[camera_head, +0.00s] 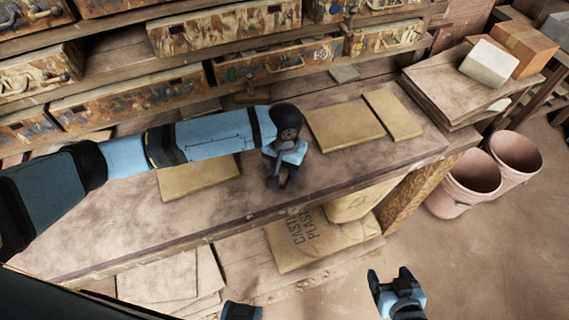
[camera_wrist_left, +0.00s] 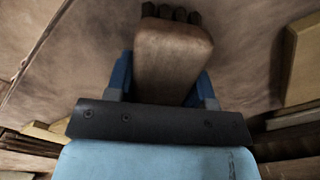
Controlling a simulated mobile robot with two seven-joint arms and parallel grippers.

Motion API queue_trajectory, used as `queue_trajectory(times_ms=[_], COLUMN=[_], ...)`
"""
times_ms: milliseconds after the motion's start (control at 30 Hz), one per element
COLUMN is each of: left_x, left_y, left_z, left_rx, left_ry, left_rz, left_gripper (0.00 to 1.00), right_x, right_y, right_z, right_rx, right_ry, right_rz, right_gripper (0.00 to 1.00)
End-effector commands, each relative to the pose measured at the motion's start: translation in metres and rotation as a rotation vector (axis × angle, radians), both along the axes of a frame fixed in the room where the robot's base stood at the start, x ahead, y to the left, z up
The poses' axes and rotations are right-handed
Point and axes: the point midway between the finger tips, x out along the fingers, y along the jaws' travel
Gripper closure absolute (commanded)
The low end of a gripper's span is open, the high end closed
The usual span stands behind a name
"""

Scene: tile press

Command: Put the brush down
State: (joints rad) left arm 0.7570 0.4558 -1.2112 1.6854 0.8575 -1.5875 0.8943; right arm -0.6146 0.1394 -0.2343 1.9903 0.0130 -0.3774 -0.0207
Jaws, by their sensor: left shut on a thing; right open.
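The brush (camera_wrist_left: 172,55) shows in the left wrist view as a brown wooden block with dark bristles at its far end. My left gripper (camera_head: 284,172) is over the workbench (camera_head: 240,205), pointing down. In the left wrist view its blue fingers (camera_wrist_left: 163,82) are shut on the brush, one on each side. In the head view the brush is mostly hidden by the gripper, and I cannot tell whether its bristles touch the bench top. My right gripper (camera_head: 389,279) is open and empty, over the floor in front of the bench.
Flat tan tiles lie on the bench: one under my left arm (camera_head: 199,178) and two to the right (camera_head: 344,125) (camera_head: 393,114). Drawers (camera_head: 225,28) line the back. Stacked boards (camera_head: 455,88) stand at the bench's right end, pink buckets (camera_head: 470,180) beside it. The bench front is clear.

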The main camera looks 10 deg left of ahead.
Motion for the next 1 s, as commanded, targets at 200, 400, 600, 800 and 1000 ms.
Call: queue_trajectory(times_ms=[200, 400, 600, 800, 1000], left_x=[0.0, 0.0, 0.0, 0.001, 0.001], left_y=[0.0, 0.0, 0.0, 0.0, 0.0], left_z=[0.0, -0.002, -0.002, 0.004, 0.038], left_rx=[-0.001, 0.0, 0.0, -0.001, -0.003], left_ry=[-0.001, 0.0, 0.0, -0.002, -0.004], left_rz=[0.0, 0.0, 0.0, -0.001, -0.001], left_gripper=[0.77, 0.33, 0.26, 0.26, 0.26], right_x=[0.0, 0.001, 0.001, 0.001, 0.001], right_y=[0.001, 0.001, 0.001, 0.001, 0.0], right_z=[0.001, 0.004, 0.005, 0.003, 0.001], right_rx=[0.002, 0.003, 0.003, 0.002, 0.001], right_ry=[-0.002, -0.005, -0.006, -0.006, -0.002], right_rz=[0.002, 0.002, 0.002, 0.001, 0.0], right_gripper=[0.26, 0.26, 0.26, 0.26, 0.26])
